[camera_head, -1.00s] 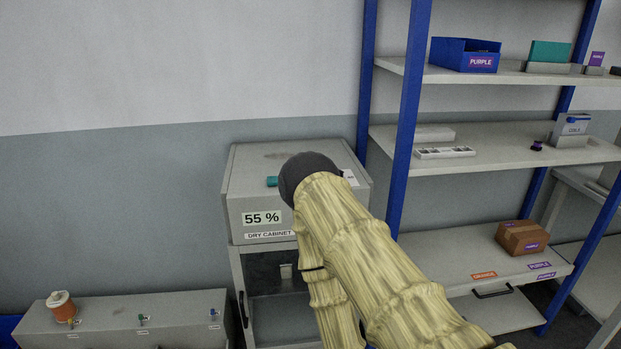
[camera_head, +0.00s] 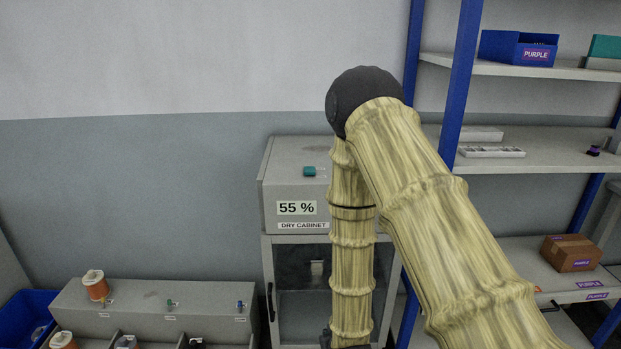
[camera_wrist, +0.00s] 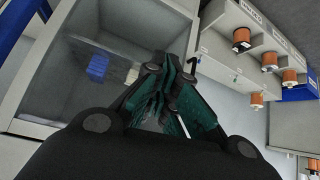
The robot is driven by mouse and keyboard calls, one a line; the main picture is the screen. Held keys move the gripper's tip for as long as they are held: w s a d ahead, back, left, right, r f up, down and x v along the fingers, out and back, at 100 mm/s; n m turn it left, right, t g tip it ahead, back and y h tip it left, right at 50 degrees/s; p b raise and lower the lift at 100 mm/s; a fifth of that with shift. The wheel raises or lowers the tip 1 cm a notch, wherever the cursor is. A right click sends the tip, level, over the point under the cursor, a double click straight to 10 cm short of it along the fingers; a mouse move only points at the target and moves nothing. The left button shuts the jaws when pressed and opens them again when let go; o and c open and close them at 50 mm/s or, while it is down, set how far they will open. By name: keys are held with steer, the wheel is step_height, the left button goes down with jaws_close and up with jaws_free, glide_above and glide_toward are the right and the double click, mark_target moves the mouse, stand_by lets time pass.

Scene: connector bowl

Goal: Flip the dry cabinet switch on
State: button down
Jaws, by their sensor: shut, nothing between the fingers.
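The dry cabinet (camera_head: 272,200) stands against the wall, with a "55 %" display (camera_head: 296,208) and a "DRY CABINET" label on its upper box. My arm covers the box's right part. My gripper (camera_wrist: 165,88) shows in the wrist view, with teal fingers shut and empty in front of the cabinet's glass door (camera_wrist: 100,45). Whether it touches the door, I cannot tell. The switch is not visible there.
A low grey bench (camera_head: 150,298) with a copper spool (camera_head: 95,285) is left of the cabinet. Blue-framed shelves (camera_head: 460,90) stand close on the right, with a blue bin (camera_head: 518,47) and a cardboard box (camera_head: 570,253). A dark door handle (camera_head: 271,302) is on the cabinet's left edge.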

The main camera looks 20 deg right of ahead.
steer(key=w+r+m+t+h+b, duration=0.1)
steer(key=w+r+t+b, duration=0.25)
steer(key=w+r, duration=0.8)
steer(key=w+r+t+h+b, duration=0.2)
steer(key=w+r+t, duration=0.45)
steer(key=r, duration=0.75)
steer(key=w+d+r+m+t+h+b, duration=0.1)
steer(key=w+r+b, duration=0.1)
steer(key=r, duration=1.1)
steer(key=shift+w+r+m+h, duration=0.15)
steer(key=shift+w+m+h, duration=0.15)
steer(key=shift+w, duration=0.35)
step_height(320, 180, up, 2)
steer(key=p, duration=0.2)
glide_above(310, 179)
steer(key=shift+s+r, duration=0.1)
steer(key=shift+s, duration=0.05)
step_height(310, 179, down, 3)
steer(key=shift+r+p, duration=0.1)
steer(key=shift+p, duration=0.35)
steer(key=shift+f, duration=0.7)
